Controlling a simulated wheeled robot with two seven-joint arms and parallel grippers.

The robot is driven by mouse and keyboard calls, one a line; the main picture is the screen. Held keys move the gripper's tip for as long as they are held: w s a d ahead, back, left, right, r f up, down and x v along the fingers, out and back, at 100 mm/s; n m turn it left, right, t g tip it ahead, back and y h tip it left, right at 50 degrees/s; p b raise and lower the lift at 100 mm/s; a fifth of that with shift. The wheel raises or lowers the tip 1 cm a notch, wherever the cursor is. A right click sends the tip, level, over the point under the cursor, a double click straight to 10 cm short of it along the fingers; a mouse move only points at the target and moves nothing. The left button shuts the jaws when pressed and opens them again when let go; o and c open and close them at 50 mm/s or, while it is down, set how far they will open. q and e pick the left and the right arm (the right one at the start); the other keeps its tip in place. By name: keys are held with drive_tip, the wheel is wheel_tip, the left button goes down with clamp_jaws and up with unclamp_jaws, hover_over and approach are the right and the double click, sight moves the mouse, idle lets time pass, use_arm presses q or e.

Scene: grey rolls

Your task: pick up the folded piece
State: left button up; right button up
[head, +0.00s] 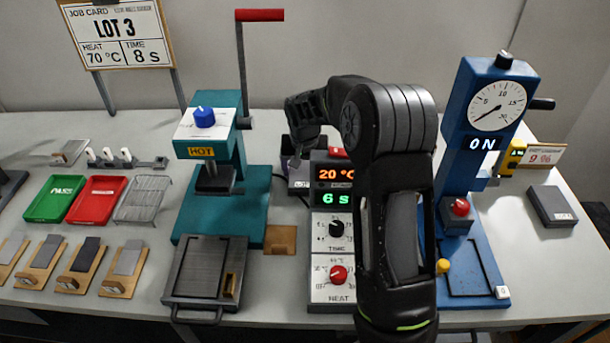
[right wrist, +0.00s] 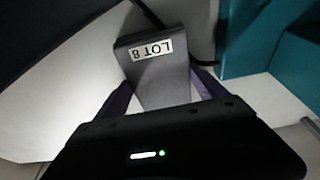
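My right gripper (head: 300,150) is over the table behind the control box, between the teal press and the blue press. In the right wrist view a dark grey block (right wrist: 162,80) with a white "LOT 8" label, upside down, lies between its two fingers, one on each side. I cannot tell whether the fingers press on it. In the head view the block (head: 300,184) shows partly, low behind the control box. I cannot tell for sure whether it is the folded piece; no other clearly folded piece shows. My left gripper is out of view.
The control box (head: 331,220) shows 20 °C and 6 s. The teal press (head: 215,190) stands left, the blue press (head: 478,240) right. Green (head: 55,199) and red (head: 97,200) trays, a wire rack (head: 143,199) and several samples on wooden boards are at the left. Another grey block (head: 552,206) lies far right.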

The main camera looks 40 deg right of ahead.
sight(305, 172)
drive_tip(key=c, duration=1.2)
wheel_tip(305, 172, up, 10)
drive_tip(key=shift+r+b, duration=0.1)
drive_tip(key=shift+b, duration=0.3)
